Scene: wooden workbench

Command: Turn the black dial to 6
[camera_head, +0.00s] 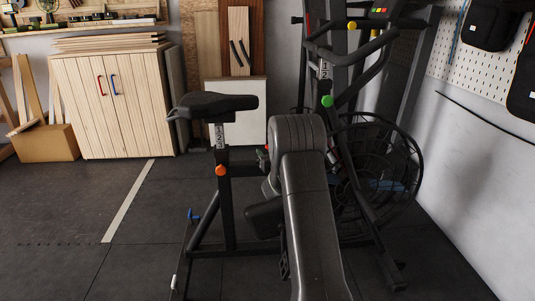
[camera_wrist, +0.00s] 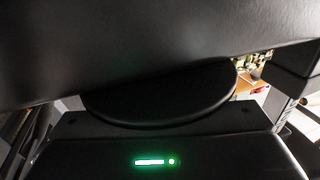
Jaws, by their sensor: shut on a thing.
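I cannot make out the black dial or its numbers in the head view. There my grey arm (camera_head: 311,215) rises from the bottom and bends down in front of the black exercise bike (camera_head: 229,205), hiding its middle. My gripper's jaws are hidden behind my arm there. In the wrist view, a black housing with a green light bar (camera_wrist: 150,162) fills the bottom and seems to be mine. A black rounded disc (camera_wrist: 160,105) lies just above it, under a large dark surface (camera_wrist: 130,45). I cannot tell whether the disc is the dial. The fingertips do not show.
The bike's saddle (camera_head: 212,104) and orange knob (camera_head: 220,171) are left of my arm. A green knob (camera_head: 327,101) and a fan wheel (camera_head: 385,175) are right of it. A wooden cabinet (camera_head: 120,105) stands behind. The floor at left is clear.

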